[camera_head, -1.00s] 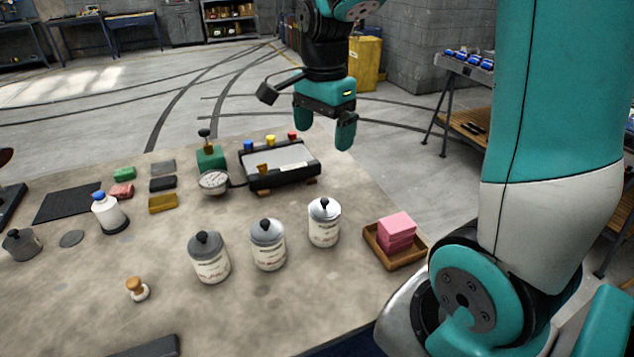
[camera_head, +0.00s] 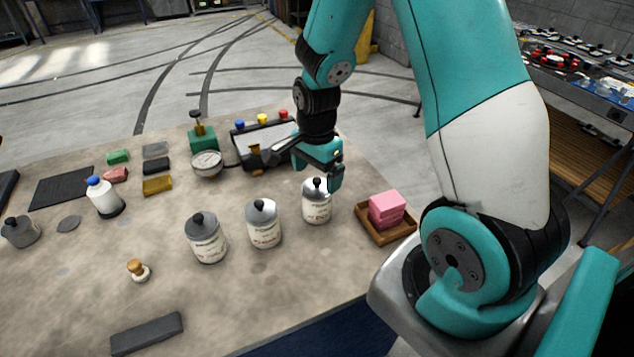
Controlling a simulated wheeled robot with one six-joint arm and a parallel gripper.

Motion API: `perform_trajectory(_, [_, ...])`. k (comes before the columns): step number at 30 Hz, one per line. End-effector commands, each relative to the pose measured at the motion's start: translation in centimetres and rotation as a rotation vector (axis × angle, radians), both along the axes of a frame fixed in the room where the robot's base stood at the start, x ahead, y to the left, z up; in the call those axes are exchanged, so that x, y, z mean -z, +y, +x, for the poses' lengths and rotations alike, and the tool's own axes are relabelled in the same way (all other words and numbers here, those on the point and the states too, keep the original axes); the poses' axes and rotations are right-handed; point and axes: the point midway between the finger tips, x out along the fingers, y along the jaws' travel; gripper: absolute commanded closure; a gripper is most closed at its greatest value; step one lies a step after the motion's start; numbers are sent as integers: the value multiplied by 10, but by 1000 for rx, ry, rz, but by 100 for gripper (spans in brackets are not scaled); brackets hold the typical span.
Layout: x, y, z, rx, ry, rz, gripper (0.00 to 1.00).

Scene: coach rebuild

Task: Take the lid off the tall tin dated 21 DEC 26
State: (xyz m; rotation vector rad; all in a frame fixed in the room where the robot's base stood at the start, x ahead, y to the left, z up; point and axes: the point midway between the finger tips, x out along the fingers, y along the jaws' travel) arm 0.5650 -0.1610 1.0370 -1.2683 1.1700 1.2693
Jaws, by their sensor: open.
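Three tall white tins with grey knobbed lids stand in a row on the table: a left tin (camera_head: 207,245), a middle tin (camera_head: 264,229) and a right tin (camera_head: 317,208). All three lids are on. The tins carry printed labels, but the dates are too small to read. My gripper (camera_head: 318,177) is open, pointing down, over or just behind the right tin's lid (camera_head: 316,187). One finger shows close to the right of that lid's knob; I cannot tell whether it touches. The other finger is not clearly visible.
A wooden tray (camera_head: 371,236) with pink blocks stands right of the tins. A small wooden-knobbed stamp (camera_head: 138,270) and dark bar (camera_head: 147,334) are in front. The front middle of the table is clear.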

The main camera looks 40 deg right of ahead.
Motion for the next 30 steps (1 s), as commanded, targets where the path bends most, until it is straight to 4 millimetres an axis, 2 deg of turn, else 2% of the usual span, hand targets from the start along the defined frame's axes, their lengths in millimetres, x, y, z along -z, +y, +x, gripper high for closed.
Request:
perform_trajectory(6, [22, 0, 0, 0, 2, 1, 7])
perform_trajectory(13, [24, 0, 0, 1, -1, 0, 7])
perform_trajectory(14, [24, 0, 0, 1, -1, 0, 10])
perform_trajectory(18, [24, 0, 0, 1, -1, 0, 42])
perform_trajectory(21, [23, 0, 0, 1, -1, 0, 60])
perform_trajectory(30, [23, 0, 0, 1, -1, 0, 61])
